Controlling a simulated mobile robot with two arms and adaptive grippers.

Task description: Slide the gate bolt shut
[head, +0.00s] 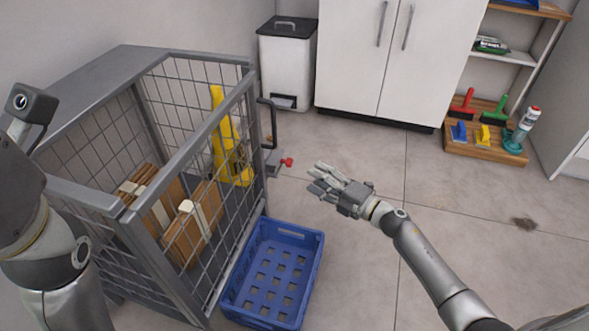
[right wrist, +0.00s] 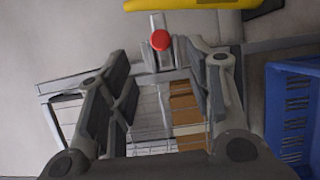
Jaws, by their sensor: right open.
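The gate bolt with its red knob (head: 288,162) sits on the gate edge of the grey wire-mesh cage (head: 190,110), beside a dark handle (head: 269,122). The knob also shows in the right wrist view (right wrist: 159,40), beyond and between my fingertips. My right gripper (head: 320,180) is open and empty, a little to the right of the knob and apart from it. In the right wrist view its two fingers (right wrist: 160,72) stand wide on either side. My left arm is at the left of the head view, but its gripper fingers do not show.
Cardboard boxes (head: 190,225) and a yellow object (head: 226,135) are inside the cage. A blue crate (head: 318,262) stands on the floor in front of it. A white bin (head: 288,65) and cabinet (head: 372,60) stand behind.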

